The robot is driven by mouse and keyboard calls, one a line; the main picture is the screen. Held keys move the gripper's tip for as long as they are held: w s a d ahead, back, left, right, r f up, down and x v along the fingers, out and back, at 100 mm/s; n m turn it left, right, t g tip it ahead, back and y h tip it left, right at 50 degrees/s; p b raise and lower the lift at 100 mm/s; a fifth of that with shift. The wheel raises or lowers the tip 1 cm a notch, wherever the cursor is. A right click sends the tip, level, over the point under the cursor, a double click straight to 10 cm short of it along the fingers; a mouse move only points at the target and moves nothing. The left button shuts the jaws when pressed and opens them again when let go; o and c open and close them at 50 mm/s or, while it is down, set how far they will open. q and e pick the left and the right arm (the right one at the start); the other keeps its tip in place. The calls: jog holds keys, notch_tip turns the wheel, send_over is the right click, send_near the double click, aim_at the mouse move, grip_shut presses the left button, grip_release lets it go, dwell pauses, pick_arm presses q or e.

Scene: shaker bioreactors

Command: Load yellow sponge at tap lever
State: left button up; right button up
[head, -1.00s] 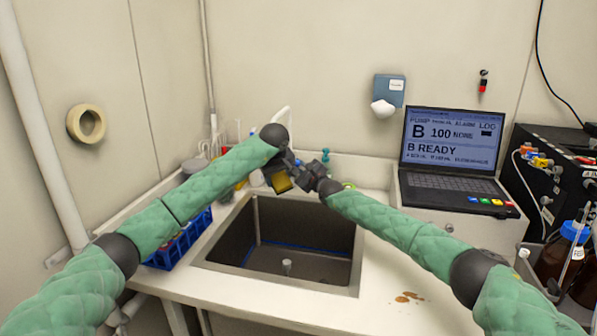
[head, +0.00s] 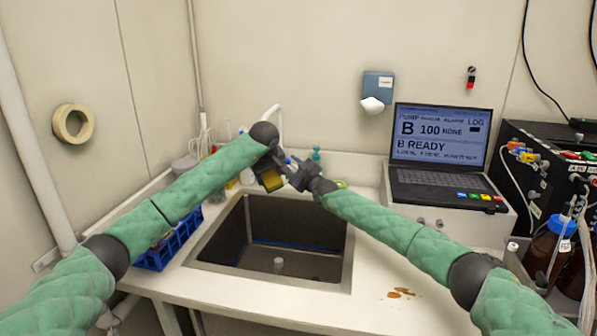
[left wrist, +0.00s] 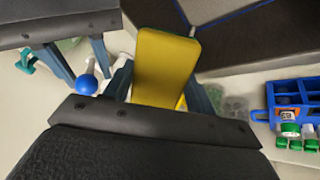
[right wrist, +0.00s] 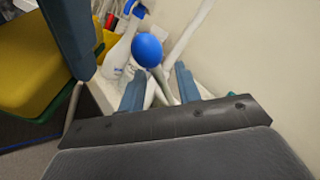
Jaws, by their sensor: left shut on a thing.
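My left gripper (head: 268,168) is shut on the yellow sponge (head: 272,181), above the back edge of the sink. In the left wrist view the sponge (left wrist: 165,65) stands out between the fingers; the right wrist view shows its green underside. My right gripper (head: 296,172) is just right of the sponge, fingers apart and empty. In the right wrist view a blue ball (right wrist: 147,50), seemingly the tap lever's knob, lies just beyond and between its fingertips (right wrist: 158,85). The white tap spout (head: 274,117) rises behind the grippers. The lever is hidden in the head view.
The open sink (head: 205,245) lies below both grippers. A blue rack (head: 165,252) stands at its left. Bottles and a green item crowd the back edge. A laptop (head: 440,150) stands at right. The counter's front right is clear except for a brown spill (head: 400,293).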

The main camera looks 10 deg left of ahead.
jog(key=v, duration=0.3)
jog(key=shift+s+d, duration=0.15)
jog(key=shift+d, duration=0.1)
jog(key=shift+s+d+f, duration=0.15)
jog(key=shift+s+d, duration=0.15)
jog(key=shift+s, duration=0.15)
jog(key=shift+s+d, duration=0.35)
jog(key=shift+d, duration=0.15)
pick_arm(q)
jog(key=shift+s+d+b, duration=0.1)
jog(key=shift+s+d, duration=0.15)
jog(key=shift+s, duration=1.05)
jog(key=shift+s+d+b, duration=0.15)
jog(key=shift+s+d, duration=0.1)
jog(key=shift+s, duration=1.1)
jog(key=shift+s+d+b, duration=0.1)
jog(key=shift+s+d, duration=0.15)
jog(key=shift+s, duration=1.05)
pick_arm(e)
jog(key=shift+f, duration=0.35)
